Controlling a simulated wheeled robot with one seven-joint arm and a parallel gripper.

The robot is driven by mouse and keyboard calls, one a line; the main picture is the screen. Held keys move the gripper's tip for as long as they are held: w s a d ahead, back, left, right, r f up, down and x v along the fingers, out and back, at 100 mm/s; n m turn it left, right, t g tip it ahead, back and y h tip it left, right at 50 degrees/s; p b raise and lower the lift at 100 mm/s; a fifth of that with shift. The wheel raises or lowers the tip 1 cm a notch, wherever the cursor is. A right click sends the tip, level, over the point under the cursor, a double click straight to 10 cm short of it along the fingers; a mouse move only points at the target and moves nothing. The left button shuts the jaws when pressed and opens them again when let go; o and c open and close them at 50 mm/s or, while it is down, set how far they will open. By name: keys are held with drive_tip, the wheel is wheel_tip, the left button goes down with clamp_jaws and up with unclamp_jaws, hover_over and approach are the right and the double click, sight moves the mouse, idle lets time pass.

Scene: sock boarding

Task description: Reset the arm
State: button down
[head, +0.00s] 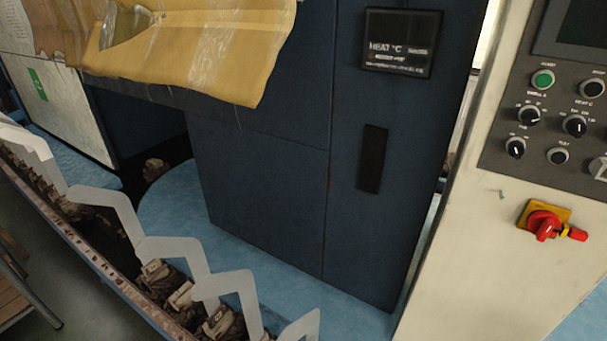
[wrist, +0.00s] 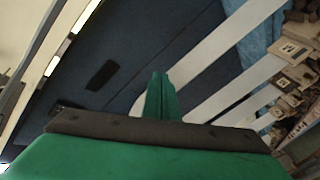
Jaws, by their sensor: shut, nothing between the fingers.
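My gripper (wrist: 158,97) shows in the wrist view as green fingers closed together beyond a dark bar and a green body. Nothing is between the fingers. White flat boards (wrist: 222,45) stand behind and to the right of the fingertips in that view; I cannot tell the gap to them. In the head view neither my gripper nor my arm is visible. There the white boards (head: 170,250) form a bent row along a rail at the lower left.
A dark blue cabinet (head: 260,200) with a heat display (head: 402,42) stands in the middle. A control panel with a red switch (head: 545,226) is at the right. Brown clamps (wrist: 291,52) line the rail.

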drive_tip(key=s+a+f+m+g+y, duration=0.1)
drive_tip(key=s+a+f+m, duration=0.1)
drive_tip(key=s, duration=0.8)
drive_tip(key=s+a+f+m+g+y, duration=0.1)
drive_tip(key=s+m, duration=0.3)
drive_tip(key=s, duration=0.6)
drive_tip(key=shift+s+a+f, duration=0.35)
drive_tip(key=shift+a+f, duration=0.2)
drive_tip(key=shift+f, duration=0.2)
